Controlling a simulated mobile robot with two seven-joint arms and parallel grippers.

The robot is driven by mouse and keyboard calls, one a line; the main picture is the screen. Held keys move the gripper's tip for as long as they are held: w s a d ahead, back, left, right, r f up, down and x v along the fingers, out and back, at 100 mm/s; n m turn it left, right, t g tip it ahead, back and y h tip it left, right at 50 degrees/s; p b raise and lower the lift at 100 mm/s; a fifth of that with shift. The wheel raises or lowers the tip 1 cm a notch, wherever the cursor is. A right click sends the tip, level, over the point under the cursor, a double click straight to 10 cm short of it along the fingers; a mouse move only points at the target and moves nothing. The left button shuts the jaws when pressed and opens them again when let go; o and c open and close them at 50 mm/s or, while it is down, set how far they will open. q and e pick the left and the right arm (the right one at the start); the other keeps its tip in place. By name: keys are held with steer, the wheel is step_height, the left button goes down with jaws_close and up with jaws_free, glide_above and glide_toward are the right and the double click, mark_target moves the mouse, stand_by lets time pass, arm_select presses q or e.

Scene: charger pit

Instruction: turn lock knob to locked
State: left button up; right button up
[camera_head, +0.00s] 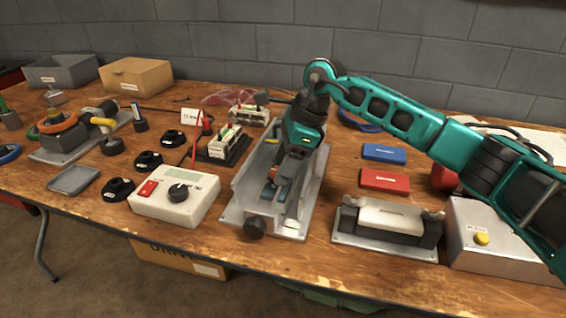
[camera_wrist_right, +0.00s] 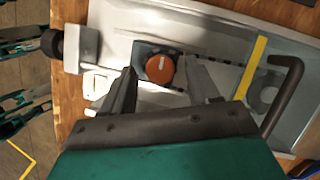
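The lock knob (camera_wrist_right: 160,68) is a round orange knob with a pale line mark, on a dark mount inside a grey metal channel fixture (camera_head: 236,205). In the right wrist view its mark runs roughly up and down the picture. My right gripper (camera_wrist_right: 157,70) points down into the channel, its two dark fingers apart, one on each side of the knob. A gap seems to show beside the knob, but I cannot tell whether either finger touches it. In the head view the right gripper (camera_head: 276,182) largely hides the knob.
The fixture has a black end knob (camera_head: 254,228) at its front and a bent dark handle (camera_wrist_right: 285,92). A white box with a dial (camera_head: 176,200) stands to the left. A cradle with a pale block (camera_head: 388,220) and a red case (camera_head: 385,181) stand to the right.

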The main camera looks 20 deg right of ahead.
steer(key=c, duration=1)
